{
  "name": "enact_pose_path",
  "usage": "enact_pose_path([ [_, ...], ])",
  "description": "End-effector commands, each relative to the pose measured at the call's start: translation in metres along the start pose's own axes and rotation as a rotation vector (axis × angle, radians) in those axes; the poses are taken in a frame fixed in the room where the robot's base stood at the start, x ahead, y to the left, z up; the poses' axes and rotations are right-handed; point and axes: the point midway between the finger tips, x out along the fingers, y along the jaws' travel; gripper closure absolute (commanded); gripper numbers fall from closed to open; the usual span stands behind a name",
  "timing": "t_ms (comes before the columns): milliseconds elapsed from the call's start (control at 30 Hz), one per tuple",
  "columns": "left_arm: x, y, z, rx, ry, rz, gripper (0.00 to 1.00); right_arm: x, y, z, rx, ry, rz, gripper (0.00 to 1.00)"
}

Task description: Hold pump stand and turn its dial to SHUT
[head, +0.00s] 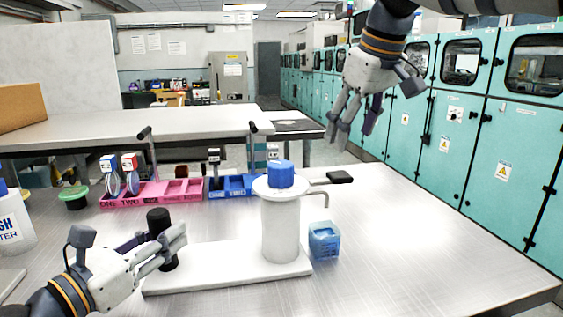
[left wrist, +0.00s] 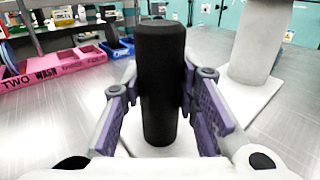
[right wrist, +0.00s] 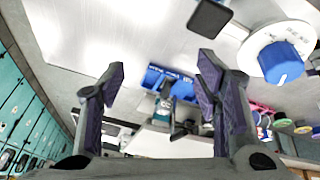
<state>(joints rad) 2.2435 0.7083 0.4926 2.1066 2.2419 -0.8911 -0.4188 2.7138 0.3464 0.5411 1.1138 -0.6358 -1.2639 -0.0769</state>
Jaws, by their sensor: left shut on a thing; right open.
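The pump stand has a white base plate (head: 230,276), a white column (head: 281,228) and a blue dial (head: 280,174) on top. A black upright handle (head: 160,225) rises from the plate's left end. My left gripper (head: 172,243) is shut on this black handle, which stands between its purple pads in the left wrist view (left wrist: 161,90). My right gripper (head: 355,118) is open and empty, raised above and to the right of the dial. The dial shows at the upper right of the right wrist view (right wrist: 281,62), apart from the fingers, with a white pointer mark on its face.
A blue container (head: 324,240) stands right of the column. A pink tray (head: 150,193) and a blue tray (head: 232,187) lie behind the stand, holding modules. A black lever (head: 339,177) sticks out right of the dial. The table's right side is clear.

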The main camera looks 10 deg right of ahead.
Motion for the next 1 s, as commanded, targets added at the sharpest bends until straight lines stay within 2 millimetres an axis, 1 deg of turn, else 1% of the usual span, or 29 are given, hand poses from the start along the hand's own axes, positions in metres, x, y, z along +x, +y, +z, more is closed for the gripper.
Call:
enact_pose_path([
  [33,0.000,0.000,0.000,0.000,0.001,0.000,1.00,-0.016,-0.025,-0.006,-0.016,0.010,-0.032,0.42],
  [100,0.000,0.000,0.000,0.000,0.001,0.000,1.00,-0.037,-0.056,-0.010,-0.035,0.017,-0.076,0.42],
  [200,0.000,0.000,0.000,0.000,0.001,0.000,1.00,-0.060,-0.092,-0.011,-0.062,0.020,-0.123,0.42],
  [300,0.000,0.000,0.000,0.000,0.001,0.000,1.00,-0.075,-0.114,-0.010,-0.080,0.019,-0.151,0.42],
  [400,0.000,0.000,0.000,0.000,0.000,0.000,1.00,-0.080,-0.124,-0.009,-0.088,0.016,-0.163,0.42],
  [467,0.000,0.000,0.000,0.000,0.000,0.000,1.00,-0.077,-0.126,-0.008,-0.090,0.014,-0.166,0.42],
  [567,0.000,0.000,0.000,0.000,0.000,0.000,1.00,-0.063,-0.128,-0.008,-0.090,0.012,-0.166,0.42],
  [900,0.000,0.000,0.000,0.000,0.000,0.000,1.00,0.002,-0.138,-0.009,-0.089,0.014,-0.166,0.42],
  [1000,0.000,0.000,0.000,0.000,0.000,0.000,1.00,0.017,-0.141,-0.009,-0.089,0.015,-0.165,0.42],
])
